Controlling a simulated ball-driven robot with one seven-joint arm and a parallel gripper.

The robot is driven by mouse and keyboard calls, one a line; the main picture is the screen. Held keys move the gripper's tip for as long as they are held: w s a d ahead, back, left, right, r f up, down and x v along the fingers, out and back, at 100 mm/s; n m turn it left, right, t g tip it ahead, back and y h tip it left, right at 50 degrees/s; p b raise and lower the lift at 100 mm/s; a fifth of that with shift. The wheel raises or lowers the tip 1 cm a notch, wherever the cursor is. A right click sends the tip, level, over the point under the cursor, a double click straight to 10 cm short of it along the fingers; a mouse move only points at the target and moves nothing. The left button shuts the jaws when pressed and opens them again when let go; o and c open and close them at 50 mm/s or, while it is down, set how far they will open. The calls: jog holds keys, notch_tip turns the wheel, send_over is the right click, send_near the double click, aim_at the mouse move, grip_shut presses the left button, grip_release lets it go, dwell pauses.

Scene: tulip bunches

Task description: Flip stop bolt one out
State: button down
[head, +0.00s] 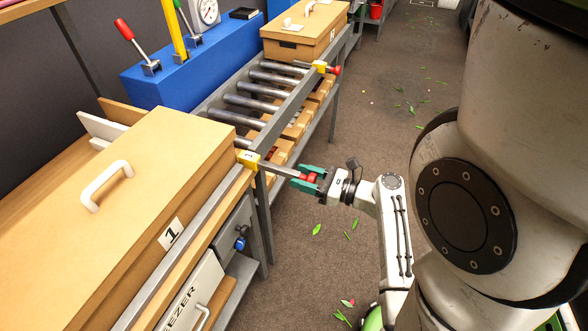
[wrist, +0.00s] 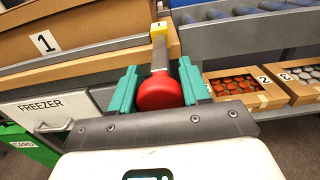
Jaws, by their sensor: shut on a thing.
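Stop bolt one is a flat metal bar (head: 279,170) with a red knob (wrist: 159,91), on a yellow block (head: 249,159) at the bench rail's end. The bar points outward from the rail, over the aisle side. My gripper (head: 307,178) has its green fingers on both sides of the red knob and is shut on it. In the wrist view, the bar (wrist: 159,55) runs from the knob up to the yellow block (wrist: 159,28). Part of the knob is hidden by the fingers.
Wooden box 1 (head: 130,185) stands on the bench at left. A roller conveyor (head: 250,102) runs behind, with another yellow block (head: 320,67) and red knob (head: 336,70). Crates (wrist: 242,86) sit below. A freezer drawer (wrist: 45,108) is under the bench. The aisle floor (head: 385,120) is mostly clear.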

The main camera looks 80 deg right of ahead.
jog(key=shift+s, duration=0.2)
jog(key=c, duration=0.6)
grip_release()
jog(key=shift+s, duration=0.1)
jog(key=b+v, duration=0.1)
jog(key=v, duration=0.9)
jog(key=shift+s+a, duration=0.2)
jog(key=shift+s, duration=0.05)
